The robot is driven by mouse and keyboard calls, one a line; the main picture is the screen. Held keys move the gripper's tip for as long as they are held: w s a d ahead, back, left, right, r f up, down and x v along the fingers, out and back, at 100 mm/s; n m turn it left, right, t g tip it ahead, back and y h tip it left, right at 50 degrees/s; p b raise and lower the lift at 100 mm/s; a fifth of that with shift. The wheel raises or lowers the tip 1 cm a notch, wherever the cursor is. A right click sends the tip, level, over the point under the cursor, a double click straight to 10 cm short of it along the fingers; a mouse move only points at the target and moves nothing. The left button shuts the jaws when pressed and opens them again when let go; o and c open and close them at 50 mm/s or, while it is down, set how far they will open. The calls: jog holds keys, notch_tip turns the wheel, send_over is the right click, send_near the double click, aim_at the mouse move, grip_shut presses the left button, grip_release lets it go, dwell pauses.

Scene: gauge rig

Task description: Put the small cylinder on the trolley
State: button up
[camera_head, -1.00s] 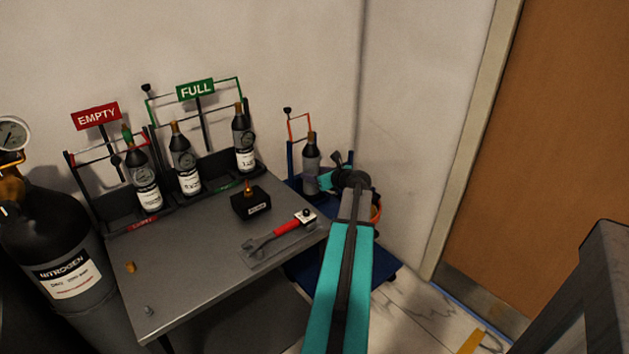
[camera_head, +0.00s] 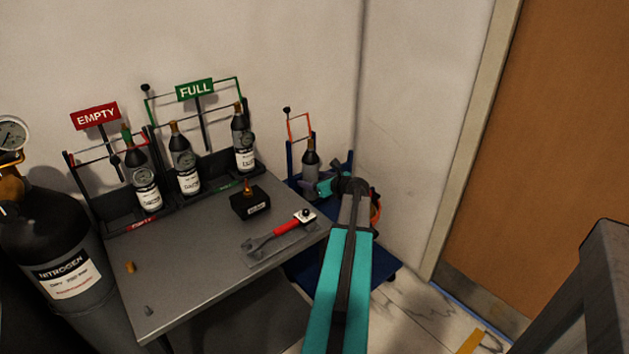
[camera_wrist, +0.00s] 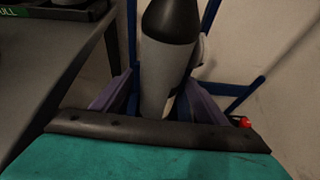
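The small cylinder (camera_head: 311,157) is a grey bottle with a dark shoulder and a brass-coloured top. It stands upright at the blue trolley (camera_head: 384,284), in front of the trolley's orange bar. In the wrist view the cylinder (camera_wrist: 165,65) is between the purple fingers of my gripper (camera_wrist: 163,88), which appears shut on it. My gripper (camera_head: 322,187) reaches the cylinder from the right in the head view. The cylinder's bottom is hidden by the table edge and my gripper, so I cannot tell whether it touches the trolley base.
The grey table (camera_head: 190,270) left of the trolley holds several bottles in racks under the EMPTY sign (camera_head: 96,115) and FULL sign (camera_head: 195,90). A black box (camera_head: 250,203) and red-handled wrench (camera_head: 285,228) lie there. A large nitrogen cylinder (camera_head: 50,235) stands left. The wall is close behind.

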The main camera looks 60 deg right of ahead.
jog(key=v, duration=1.2)
jog(key=shift+s, duration=0.1)
dwell(0.9)
